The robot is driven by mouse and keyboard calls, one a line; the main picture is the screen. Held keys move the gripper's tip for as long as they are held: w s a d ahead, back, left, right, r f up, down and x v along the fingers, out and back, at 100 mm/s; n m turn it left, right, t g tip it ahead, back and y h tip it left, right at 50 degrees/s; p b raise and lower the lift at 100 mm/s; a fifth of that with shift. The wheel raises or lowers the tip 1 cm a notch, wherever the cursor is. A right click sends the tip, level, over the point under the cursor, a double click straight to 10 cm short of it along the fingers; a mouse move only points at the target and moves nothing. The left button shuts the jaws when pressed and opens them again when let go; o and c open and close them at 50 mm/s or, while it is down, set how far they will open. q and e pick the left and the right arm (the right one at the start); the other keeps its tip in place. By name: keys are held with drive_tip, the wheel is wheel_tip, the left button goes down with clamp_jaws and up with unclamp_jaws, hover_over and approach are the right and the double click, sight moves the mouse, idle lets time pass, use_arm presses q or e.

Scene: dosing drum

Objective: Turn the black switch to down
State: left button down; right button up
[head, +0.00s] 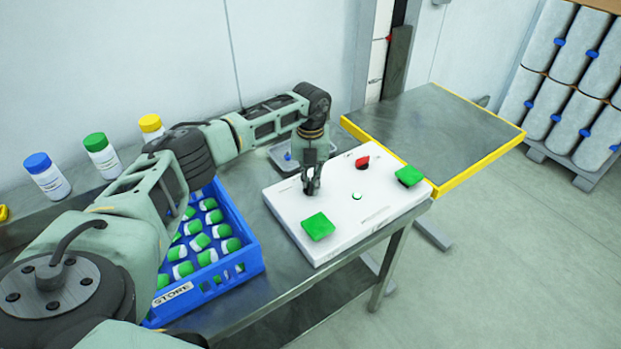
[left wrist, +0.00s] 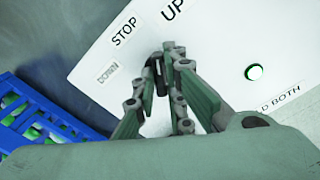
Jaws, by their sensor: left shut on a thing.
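The black switch (left wrist: 160,76) sits on a white control panel (head: 280,204) on the metal table. In the left wrist view it is mostly hidden between the fingers. Labels UP, STOP and DOWN are printed around it, with DOWN (left wrist: 107,72) at the left. My left gripper (head: 311,187) points down over the panel and is shut on the switch; the fingers also show in the left wrist view (left wrist: 167,58). I cannot tell clearly which label the switch points to. My right gripper is not in view.
The panel also bears two green buttons (head: 318,226) (head: 409,176), a red knob (head: 362,162) and a small round green-rimmed light (head: 357,196). A blue crate (head: 246,262) of green-capped bottles stands left of it. A yellow-edged platform (head: 482,163) lies behind right.

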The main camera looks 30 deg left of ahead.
sight(311, 182)
use_arm(q)
drive_tip(key=n+p, duration=0.1)
drive_tip(key=n, duration=0.3)
drive_tip(key=shift+r, duration=0.15)
drive_tip(key=n+p, duration=0.1)
drive_tip(key=n, duration=0.3)
drive_tip(key=n+p, duration=0.1)
drive_tip(key=n, duration=0.2)
drive_tip(key=shift+n, duration=0.4)
drive_tip(key=shift+n+p, duration=0.95)
drive_tip(key=shift+n, duration=1.25)
drive_tip(key=c, duration=1.8)
unclamp_jaws()
wheel_tip(311, 182, up, 12)
